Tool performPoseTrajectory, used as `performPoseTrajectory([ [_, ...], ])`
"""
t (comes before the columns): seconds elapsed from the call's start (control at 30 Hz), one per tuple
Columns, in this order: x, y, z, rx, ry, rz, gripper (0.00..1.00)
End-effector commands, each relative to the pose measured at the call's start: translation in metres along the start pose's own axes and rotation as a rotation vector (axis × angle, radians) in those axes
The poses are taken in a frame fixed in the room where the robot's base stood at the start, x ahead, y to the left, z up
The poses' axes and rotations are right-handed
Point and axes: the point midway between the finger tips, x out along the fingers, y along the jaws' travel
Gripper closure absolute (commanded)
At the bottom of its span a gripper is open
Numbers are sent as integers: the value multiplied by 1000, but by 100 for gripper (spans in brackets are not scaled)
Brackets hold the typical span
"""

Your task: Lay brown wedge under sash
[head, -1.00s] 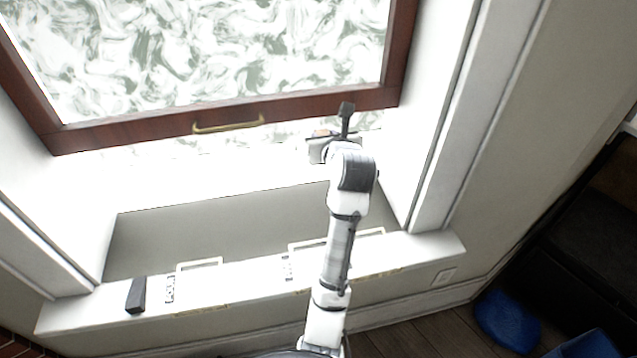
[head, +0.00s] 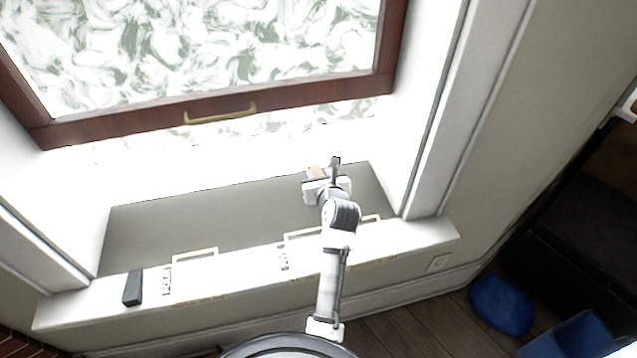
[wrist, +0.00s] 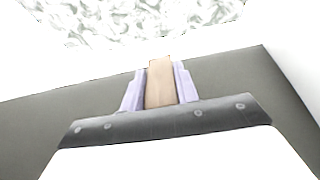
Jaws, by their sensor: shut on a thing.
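The sash (head: 140,126) is a dark red-brown framed window with swirled patterned glass and a brass handle on its bottom rail. It is raised, with a gap below it. My gripper (head: 318,174) is below and in front of the sash's lower right part, over the grey recess. In the wrist view, my gripper (wrist: 160,88) is shut on the brown wedge (wrist: 160,84), a light brown block between two pale lilac fingers. The wedge also shows small in the head view (head: 317,172). Its lower end is hidden by the gripper body.
A black wedge-like block (head: 132,288) lies on the left of the white sill ledge (head: 70,308). Pale handles (head: 195,254) stand along the ledge. White side walls bound the window opening.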

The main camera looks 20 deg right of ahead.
Motion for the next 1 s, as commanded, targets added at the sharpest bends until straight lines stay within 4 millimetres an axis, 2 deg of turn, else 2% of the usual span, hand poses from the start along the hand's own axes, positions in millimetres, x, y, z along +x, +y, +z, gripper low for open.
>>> performPoseTrajectory([
  [0.03,3,0,-10,2,5,0,95],
  [0.2,11,0,-28,2,3,0,95],
  [0.6,13,0,-32,1,1,0,95],
  [0.63,13,0,-32,0,1,0,67],
  [0.77,13,0,-32,0,1,0,50],
  [1.0,13,0,-32,0,1,0,48],
])
